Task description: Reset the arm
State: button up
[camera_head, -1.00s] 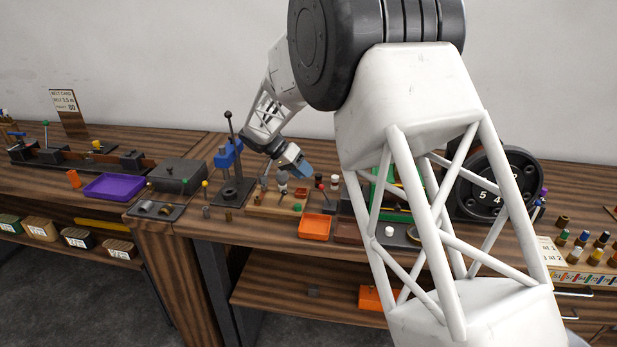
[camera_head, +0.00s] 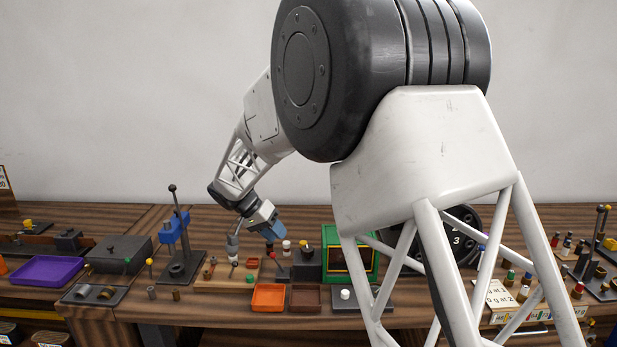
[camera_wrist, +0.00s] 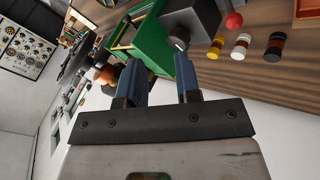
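My gripper (camera_head: 271,231) hangs above the bench in the head view, at the end of my white arm, over the area behind the orange tray. In the wrist view its two blue fingers (camera_wrist: 160,82) stand apart with a gap between them, and nothing is held. A green box (camera_wrist: 139,41) and a dark grey block (camera_wrist: 192,22) show beyond the fingers. Part of the bench on the right is hidden behind my arm in the head view.
The bench holds an orange tray (camera_head: 268,298), a brown tray (camera_head: 305,299), a purple tray (camera_head: 46,271), a blue-headed press (camera_head: 175,231) and the green box (camera_head: 348,254). Small coloured cylinders (camera_wrist: 241,44) stand near the gripper. The air above the bench at left is clear.

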jog(key=s+d+r+n+y, duration=0.15)
jog(key=s+d+r, duration=0.35)
jog(key=s+d, duration=0.55)
jog(key=s+d+r+n+y, duration=0.1)
jog(key=s+d+r+y, duration=0.3)
jog(key=s+d, duration=0.65)
jog(key=s+d+f+n+t+y, duration=0.1)
jog(key=s+d, duration=0.2)
jog(key=s, duration=0.9)
jog(key=s+d+f+n+y, duration=0.1)
jog(key=s+d, duration=0.3)
jog(key=s, duration=0.8)
jog(key=shift+s+d+f+n+t, duration=0.25)
jog(key=shift+d+f+n+t, duration=0.1)
jog(key=shift+f+t, duration=0.1)
